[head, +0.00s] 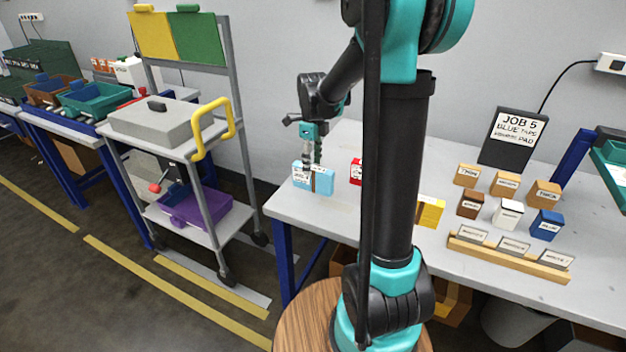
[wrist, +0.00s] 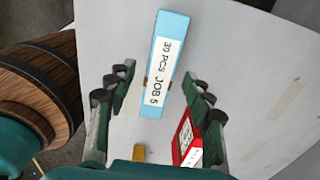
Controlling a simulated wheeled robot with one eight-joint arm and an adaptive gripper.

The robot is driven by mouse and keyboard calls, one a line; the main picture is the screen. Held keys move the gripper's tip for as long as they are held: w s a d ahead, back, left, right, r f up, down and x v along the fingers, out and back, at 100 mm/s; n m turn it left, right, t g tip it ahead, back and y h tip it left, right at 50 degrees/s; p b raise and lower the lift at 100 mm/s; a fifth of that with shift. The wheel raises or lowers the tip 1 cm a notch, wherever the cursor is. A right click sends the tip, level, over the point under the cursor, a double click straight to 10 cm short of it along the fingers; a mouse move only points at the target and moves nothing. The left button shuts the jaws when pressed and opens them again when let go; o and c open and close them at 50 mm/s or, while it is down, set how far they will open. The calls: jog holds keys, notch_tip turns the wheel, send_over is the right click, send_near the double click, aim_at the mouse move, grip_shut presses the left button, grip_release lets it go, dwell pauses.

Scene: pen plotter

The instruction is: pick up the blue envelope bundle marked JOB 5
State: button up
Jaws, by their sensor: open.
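The light blue envelope bundle (head: 322,181) lies near the left end of the grey table in the head view, with a brown band round it. In the wrist view the bundle (wrist: 172,55) shows a white label reading "30 PCS JOB 5". My gripper (head: 311,160) is above the bundle in the head view. In the wrist view my gripper (wrist: 160,85) is open, its two fingers apart, with the bundle's lower end between them in the picture. Nothing is held. Whether the fingers touch the bundle I cannot tell.
A red bundle (wrist: 186,138) lies close by the right finger. A yellow bundle (head: 430,211) and several small labelled blocks stand further right on the table (head: 400,240). A grey cart (head: 200,212) stands left of the table.

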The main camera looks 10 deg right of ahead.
aim_at(313, 179)
jog(key=shift+f, duration=1.45)
jog(key=shift+c, duration=0.2)
grip_shut()
